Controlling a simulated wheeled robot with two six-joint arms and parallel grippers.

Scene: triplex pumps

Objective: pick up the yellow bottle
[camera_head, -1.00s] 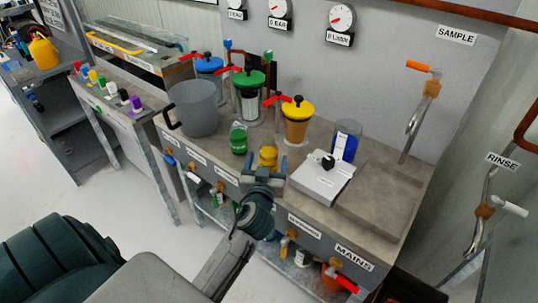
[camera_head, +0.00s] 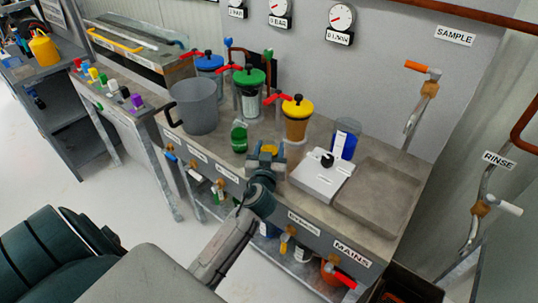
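The yellow bottle (camera_head: 269,149) stands on the bench at its middle, right of a similar green bottle (camera_head: 239,137). Only its yellow top shows; my gripper hides the rest. My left gripper (camera_head: 268,153) reaches in from the front, with one finger on each side of the yellow bottle. Its fingers are apart. I cannot tell whether they touch the bottle. My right gripper is not in view.
A yellow-lidded canister (camera_head: 297,121) stands behind the bottle, with a green-lidded one (camera_head: 249,94) beside it. A grey jug (camera_head: 194,106) is at left.

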